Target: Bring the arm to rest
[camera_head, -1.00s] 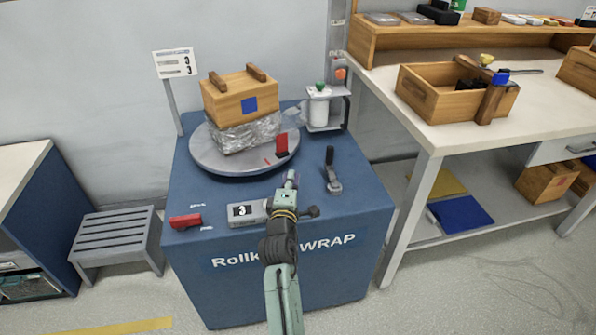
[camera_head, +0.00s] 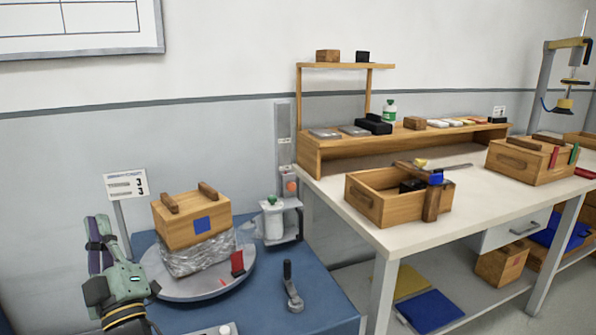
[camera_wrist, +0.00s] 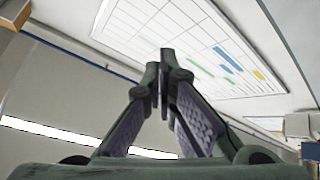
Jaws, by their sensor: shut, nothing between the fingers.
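My gripper (camera_head: 99,229) is at the lower left of the head view, raised and pointing up, to the left of the turntable. In the wrist view its fingers (camera_wrist: 163,80) meet at the tips, with nothing between them. Behind the fingers, the wrist view shows a wall chart (camera_wrist: 200,40) with coloured bars. My gripper looks apart from the sign post and the wrapped box in the head view, though the depth is hard to judge.
A wooden box (camera_head: 190,219) with its lower part in clear film stands on the grey turntable (camera_head: 187,290) on the blue wrapping station (camera_head: 322,300). A sign (camera_head: 126,185) stands behind. The workbench (camera_head: 420,220) at right holds an open wooden crate (camera_head: 377,208).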

